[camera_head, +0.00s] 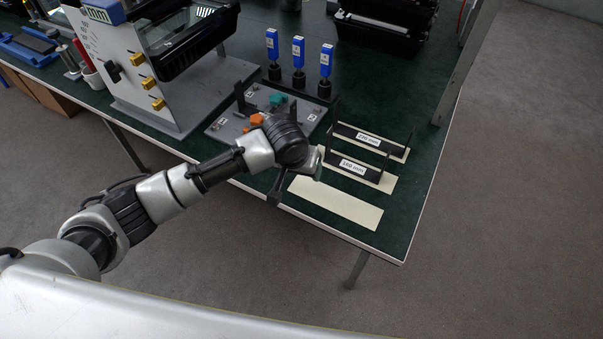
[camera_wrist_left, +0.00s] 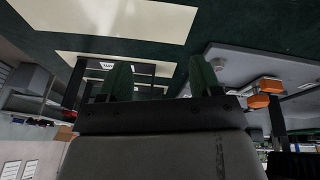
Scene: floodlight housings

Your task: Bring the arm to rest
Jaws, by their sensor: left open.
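My left arm comes in from the left in the head view, and its gripper (camera_head: 297,178) hangs over the front part of the green table (camera_head: 415,215). The gripper is near the left ends of the cream strips. In the left wrist view the two greenish fingers (camera_wrist_left: 160,80) stand apart with nothing between them. The wrist hides part of the grey plate behind it. My right gripper is not in view.
Two dark labelled brackets (camera_head: 352,166) stand on cream strips; the front strip (camera_head: 335,202) is bare. A grey fixture plate (camera_head: 222,128) holds orange and teal parts. Blue-topped posts (camera_head: 299,52), a white panel (camera_head: 125,65) and black housings (camera_head: 385,25) stand behind. Floor lies clear right.

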